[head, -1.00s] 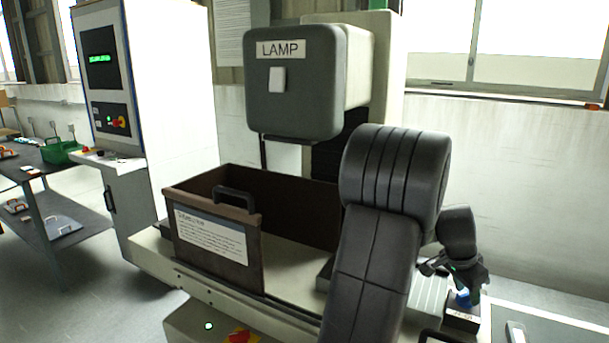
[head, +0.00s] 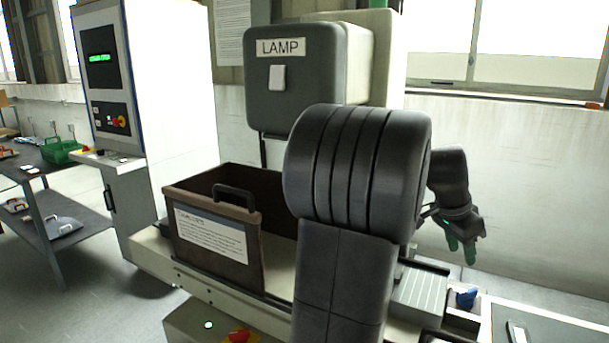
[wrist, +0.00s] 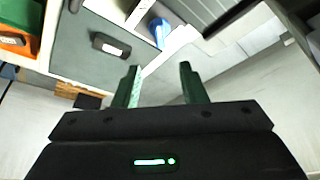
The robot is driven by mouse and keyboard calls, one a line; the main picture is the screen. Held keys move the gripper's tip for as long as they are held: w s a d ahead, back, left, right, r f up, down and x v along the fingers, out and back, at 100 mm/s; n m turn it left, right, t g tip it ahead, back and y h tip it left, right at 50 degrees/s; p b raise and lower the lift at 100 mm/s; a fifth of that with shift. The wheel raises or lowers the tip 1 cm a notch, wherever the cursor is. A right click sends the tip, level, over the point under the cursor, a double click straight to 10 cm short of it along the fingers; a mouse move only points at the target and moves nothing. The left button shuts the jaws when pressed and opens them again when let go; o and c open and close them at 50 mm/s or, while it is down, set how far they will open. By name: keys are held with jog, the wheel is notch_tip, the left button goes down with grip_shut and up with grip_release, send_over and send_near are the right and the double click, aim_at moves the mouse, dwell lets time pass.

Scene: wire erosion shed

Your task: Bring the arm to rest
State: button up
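My gripper (head: 462,256) hangs at the right in the head view, fingers pointing down, raised above a small bin with a blue thing (head: 467,297) in it. In the wrist view its two green fingers (wrist: 163,86) stand apart with nothing between them. The blue thing (wrist: 160,32) shows beyond the fingertips there, clear of them. My dark arm fills the centre of the head view and hides part of the machine bed behind it.
A machine head labelled LAMP (head: 292,80) stands behind my arm. A brown open box (head: 262,270) with a handle sits left of the arm. A control cabinet (head: 165,100) and a side table (head: 50,190) are farther left. A grey board (head: 560,325) lies at lower right.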

aim_at(468, 290)
jog(key=x, duration=1.3)
jog(key=shift+f, duration=0.1)
jog(key=shift+p, duration=0.8)
jog(key=shift+s+n+t+p, duration=0.1)
jog(key=shift+n+t+p, duration=0.2)
jog(key=shift+n+p, duration=0.55)
jog(key=n+t+y+p, duration=0.1)
jog(key=n+p, duration=0.2)
jog(key=p, duration=0.2)
jog(key=n+p, duration=0.1)
jog(key=p, duration=0.1)
jog(key=n+y+p, duration=0.1)
jog(key=n+p, duration=0.1)
jog(key=shift+s+d+n+t, duration=0.15)
jog(key=shift+n+t, duration=0.1)
jog(key=shift+t, duration=0.15)
jog(key=b+v, duration=0.1)
jog(key=v, duration=0.7)
jog(key=shift+r, duration=0.25)
jog(key=shift+s+r, duration=0.1)
jog(key=shift+s, duration=0.05)
